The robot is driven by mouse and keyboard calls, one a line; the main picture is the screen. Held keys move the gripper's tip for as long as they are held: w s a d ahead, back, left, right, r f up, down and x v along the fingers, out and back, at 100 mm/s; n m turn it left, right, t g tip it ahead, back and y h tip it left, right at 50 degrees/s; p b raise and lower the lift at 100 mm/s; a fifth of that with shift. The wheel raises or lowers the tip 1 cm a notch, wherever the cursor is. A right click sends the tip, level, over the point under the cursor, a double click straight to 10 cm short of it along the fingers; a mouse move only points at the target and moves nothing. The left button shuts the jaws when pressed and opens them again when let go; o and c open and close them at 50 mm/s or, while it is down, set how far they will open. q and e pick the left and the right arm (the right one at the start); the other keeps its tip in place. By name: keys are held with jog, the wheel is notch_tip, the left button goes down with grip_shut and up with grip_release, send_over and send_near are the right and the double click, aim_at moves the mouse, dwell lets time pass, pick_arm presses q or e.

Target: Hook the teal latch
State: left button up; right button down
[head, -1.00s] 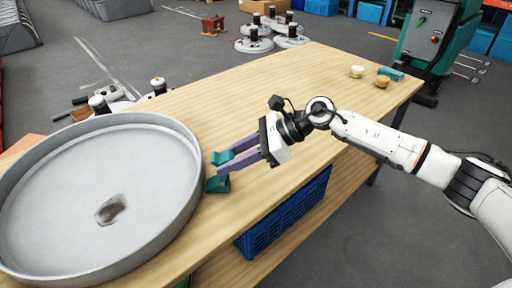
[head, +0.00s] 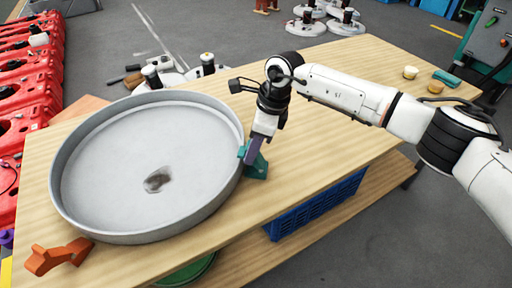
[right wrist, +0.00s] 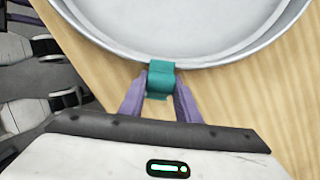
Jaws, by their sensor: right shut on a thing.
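The teal latch (head: 257,164) stands on the wooden table against the right side of the large round grey pan (head: 66,205). In the right wrist view the latch (right wrist: 160,75) sits between the purple fingers, its upper end at the rim of the pan (right wrist: 105,45). I cannot tell whether it is hooked over that rim. My right gripper (head: 254,149) points down and is shut on the latch; it also shows in the right wrist view (right wrist: 160,88). The fingers partly hide the latch in the head view. My left gripper is not in view.
An orange latch (head: 57,256) is at the pan's front left edge. A teal piece (head: 447,79) and two small knobs lie at the table's far right. Red tanks (head: 30,100) stand at the left.

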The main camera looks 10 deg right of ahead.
aim_at(261, 159)
dwell(0.5)
jog(key=c, duration=1.3)
grip_release()
jog(key=shift+c, duration=0.2)
jog(key=w+b+v, duration=0.1)
jog(key=v, duration=0.9)
jog(key=shift+s, duration=0.4)
jog(key=shift+a+r, duration=0.15)
jog(key=shift+a, duration=0.05)
